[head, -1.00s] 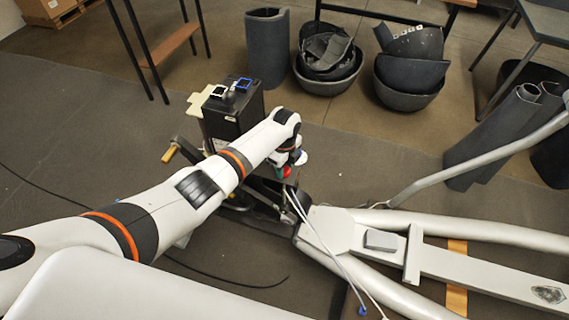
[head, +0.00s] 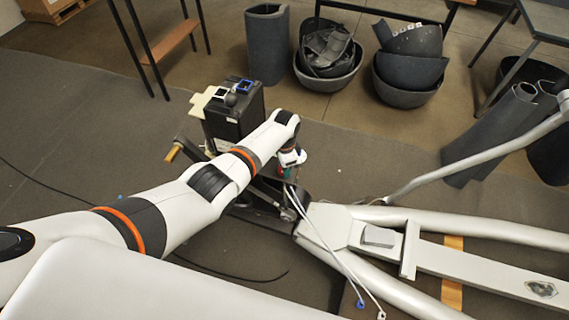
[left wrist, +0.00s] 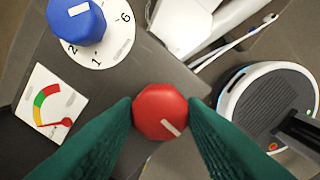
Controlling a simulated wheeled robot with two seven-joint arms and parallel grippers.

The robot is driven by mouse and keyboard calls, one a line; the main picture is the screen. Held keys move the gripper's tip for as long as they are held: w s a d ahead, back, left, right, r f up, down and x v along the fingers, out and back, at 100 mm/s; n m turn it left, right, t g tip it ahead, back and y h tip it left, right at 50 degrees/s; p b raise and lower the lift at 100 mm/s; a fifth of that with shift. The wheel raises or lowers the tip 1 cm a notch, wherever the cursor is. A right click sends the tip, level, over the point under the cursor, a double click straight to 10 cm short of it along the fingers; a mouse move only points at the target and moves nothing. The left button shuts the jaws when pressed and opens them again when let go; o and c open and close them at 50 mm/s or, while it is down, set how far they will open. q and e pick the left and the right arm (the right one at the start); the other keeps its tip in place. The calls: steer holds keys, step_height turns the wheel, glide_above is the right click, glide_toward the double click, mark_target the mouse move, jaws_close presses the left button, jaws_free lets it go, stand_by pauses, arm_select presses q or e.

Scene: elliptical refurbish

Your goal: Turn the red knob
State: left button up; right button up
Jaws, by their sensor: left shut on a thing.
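The red knob (left wrist: 160,111), faceted with a white mark toward its lower right edge, sits between the two green fingers of my left gripper (left wrist: 160,104) in the left wrist view. The fingers press on its left and right sides, so the gripper is shut on it. A blue knob (left wrist: 76,20) on a white numbered dial (left wrist: 112,38) is at upper left. A gauge (left wrist: 47,104) with green, yellow and red bands is at left. In the head view my left arm reaches to the machine (head: 233,112), and the knob is mostly hidden by the wrist. My right gripper is not in view.
A silver frame (head: 440,262) lies to the right of the machine, with white cables (head: 325,245) running off its end. Dark bins (head: 328,62) and a rolled dark sheet (head: 267,45) stand behind. A round device (left wrist: 268,100) is at right in the wrist view.

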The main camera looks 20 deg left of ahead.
arm_select(q)
steer(key=n, duration=0.4)
steer(key=shift+n+p, duration=0.3)
steer(key=shift+p, duration=0.1)
steer(key=n, duration=0.3)
steer(key=shift+n, duration=0.3)
steer(key=n, duration=0.4)
steer(key=shift+p, duration=0.35)
steer(key=shift+n, duration=1.9)
steer(key=o, duration=1)
